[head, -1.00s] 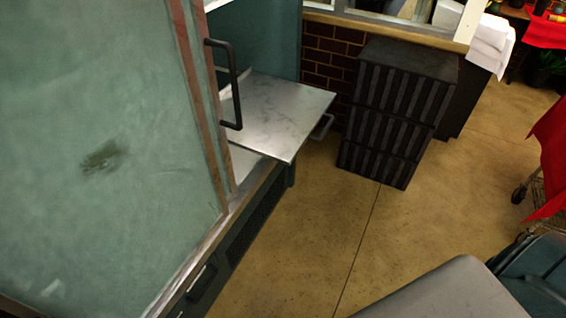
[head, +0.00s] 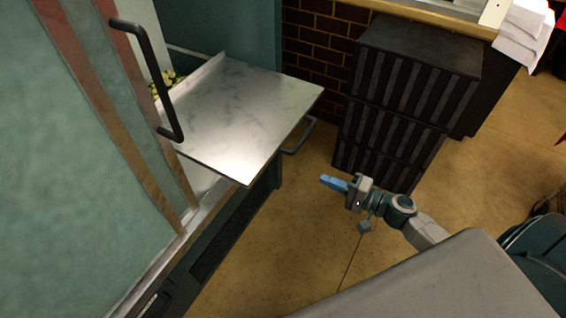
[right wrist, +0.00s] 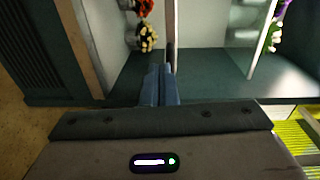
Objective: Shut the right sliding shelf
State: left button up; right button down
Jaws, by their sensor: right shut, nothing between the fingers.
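The right sliding shelf (head: 240,115), a pale marbled slab, sticks out of the green cabinet on the left of the head view. A dark bar handle (head: 300,136) is on its outer edge. My right gripper (head: 328,182) is shut and empty, its blue fingers pointing left toward the cabinet. In the picture it is below and right of the handle, apart from it. In the right wrist view the shut fingers (right wrist: 161,70) point toward a cabinet with flowers; I cannot make out the shelf's edge there. My left gripper is not in view.
A glass door (head: 70,190) with a dark upright handle (head: 157,75) stands left of the shelf. A black ribbed crate stack (head: 395,100) stands behind my right gripper, against a brick wall (head: 318,45). The tan floor (head: 290,230) between cabinet and gripper is clear.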

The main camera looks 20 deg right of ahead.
jog(key=r, duration=0.2)
jog(key=p, duration=0.5)
send_near(273, 155)
jog(key=x, duration=0.3)
jog(key=w+a+p, duration=0.1)
jog(key=w, duration=0.1)
jog(key=shift+w+a+y+p, duration=0.3)
jog(key=shift+a+p, duration=0.1)
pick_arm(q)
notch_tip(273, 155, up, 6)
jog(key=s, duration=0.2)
pick_arm(e)
jog(key=shift+w+a+f, duration=0.15)
jog(key=shift+w+a, duration=0.05)
jog(key=shift+w, duration=0.1)
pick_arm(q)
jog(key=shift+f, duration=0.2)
pick_arm(e)
jog(key=shift+w, duration=0.1)
